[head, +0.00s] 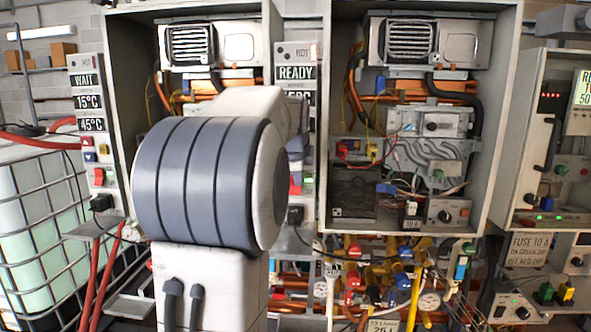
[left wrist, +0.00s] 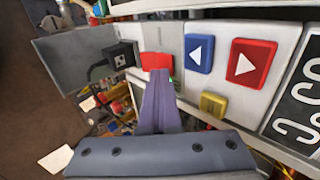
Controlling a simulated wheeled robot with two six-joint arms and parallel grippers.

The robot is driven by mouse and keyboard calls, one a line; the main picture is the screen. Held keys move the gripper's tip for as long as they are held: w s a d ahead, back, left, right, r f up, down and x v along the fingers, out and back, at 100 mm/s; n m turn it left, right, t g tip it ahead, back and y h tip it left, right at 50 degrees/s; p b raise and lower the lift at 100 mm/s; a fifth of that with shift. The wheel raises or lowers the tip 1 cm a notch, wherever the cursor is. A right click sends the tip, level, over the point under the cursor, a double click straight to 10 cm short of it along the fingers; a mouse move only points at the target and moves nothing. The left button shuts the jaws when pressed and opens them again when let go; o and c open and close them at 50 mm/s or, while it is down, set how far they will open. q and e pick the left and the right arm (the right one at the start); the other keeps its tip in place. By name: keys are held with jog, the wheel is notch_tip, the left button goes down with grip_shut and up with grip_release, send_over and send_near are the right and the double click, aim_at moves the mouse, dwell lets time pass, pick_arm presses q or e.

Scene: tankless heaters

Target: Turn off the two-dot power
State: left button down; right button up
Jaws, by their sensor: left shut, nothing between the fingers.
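My left gripper (left wrist: 160,82) is shut and empty in the left wrist view. Its tips are at the lower edge of a red power switch (left wrist: 156,61) on a white panel; I cannot tell whether they touch it. In the head view my left arm hides the gripper's fingers and covers part of the middle READY panel (head: 296,73). That panel's red switch (head: 295,186) shows just right of the arm, with a green light beside it. Another red switch (head: 99,177) is on the left WAIT panel (head: 86,80). I cannot make out any dot marks. My right gripper is not in view.
In the wrist view, blue (left wrist: 199,53), red (left wrist: 246,63) and yellow (left wrist: 213,104) buttons sit close beside the switch. A black plug (left wrist: 120,60) is on its other side. Open heater cabinets (head: 511,100), hoses and pipes surround the panels in the head view.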

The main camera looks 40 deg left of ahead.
pick_arm(q)
jog(key=b+v, duration=0.1)
jog(key=v, duration=1.2)
jog(key=shift+s+f, duration=0.3)
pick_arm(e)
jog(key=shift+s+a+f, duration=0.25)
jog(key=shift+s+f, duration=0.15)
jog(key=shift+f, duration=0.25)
